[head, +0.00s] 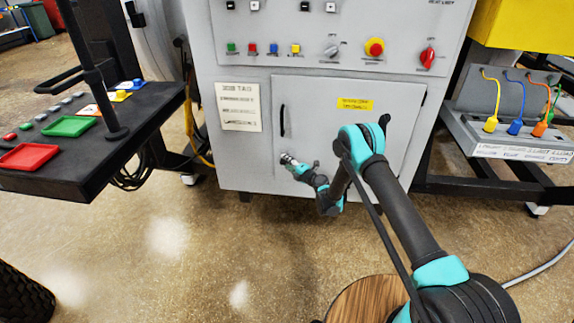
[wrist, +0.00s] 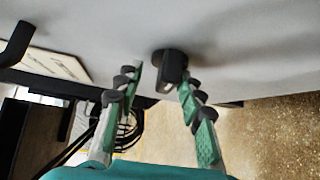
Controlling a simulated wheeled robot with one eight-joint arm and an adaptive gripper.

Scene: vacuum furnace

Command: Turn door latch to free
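The door latch (wrist: 170,68) is a small dark knob on the grey cabinet face, at the upper middle of the wrist view. My gripper (wrist: 158,90) is open, with one green-padded finger on each side of the view and the latch beyond and between the fingertips. I cannot tell whether a finger touches it. In the head view my gripper (head: 288,160) is at the lower left of the grey furnace door (head: 340,135), and it hides the latch there. The black door handle (head: 282,120) is above my gripper.
A control panel with buttons and knobs (head: 330,50) is above the door. A paper notice (head: 239,107) is left of it. A black table with red and green trays (head: 70,126) stands at left. A rack with coloured plugs (head: 515,125) stands at right. The floor in front is mostly clear.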

